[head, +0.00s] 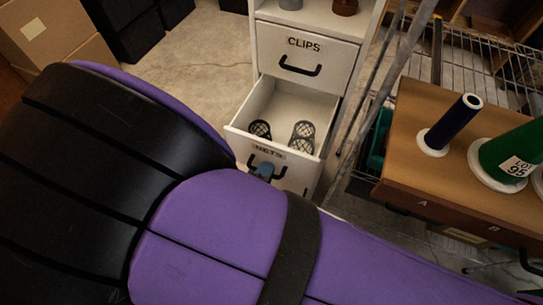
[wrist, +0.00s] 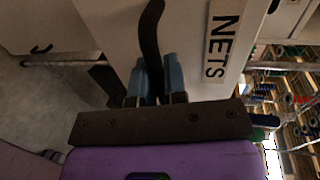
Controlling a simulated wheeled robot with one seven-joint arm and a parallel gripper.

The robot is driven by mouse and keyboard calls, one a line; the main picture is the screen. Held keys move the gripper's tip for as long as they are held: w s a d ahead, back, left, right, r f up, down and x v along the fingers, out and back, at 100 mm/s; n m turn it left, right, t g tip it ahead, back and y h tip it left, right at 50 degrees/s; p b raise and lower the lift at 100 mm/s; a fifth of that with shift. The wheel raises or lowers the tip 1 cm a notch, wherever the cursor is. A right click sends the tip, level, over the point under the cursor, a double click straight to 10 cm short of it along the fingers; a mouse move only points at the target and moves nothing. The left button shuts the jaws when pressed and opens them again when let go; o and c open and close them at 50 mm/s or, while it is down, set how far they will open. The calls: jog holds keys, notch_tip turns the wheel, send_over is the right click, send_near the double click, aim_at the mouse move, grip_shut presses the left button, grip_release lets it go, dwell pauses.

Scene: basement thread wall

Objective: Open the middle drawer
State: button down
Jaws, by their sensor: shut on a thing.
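The middle drawer, labelled NETS (head: 270,152), is pulled out of the white cabinet (head: 340,32), and its inside shows. Several black mesh net rolls lie in it. My gripper (head: 264,171) is at the drawer's front, with only its blue fingers showing past my purple arm. In the wrist view, my gripper (wrist: 156,72) is shut on the dark curved handle (wrist: 152,32), which runs between the two blue fingers. The NETS label (wrist: 222,42) is just to the right. My arm hides part of the drawer's lower front in the head view.
The CLIPS drawer (head: 305,58) above is shut. A wooden bench (head: 430,95) with thread cones stands right of the cabinet, with a metal rod between them. Cardboard boxes (head: 50,35) and black bins stand at the far left. Bare floor (head: 205,60) lies left of the cabinet.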

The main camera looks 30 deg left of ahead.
jog(key=shift+s, duration=0.3)
jog(key=c, duration=1.2)
grip_release()
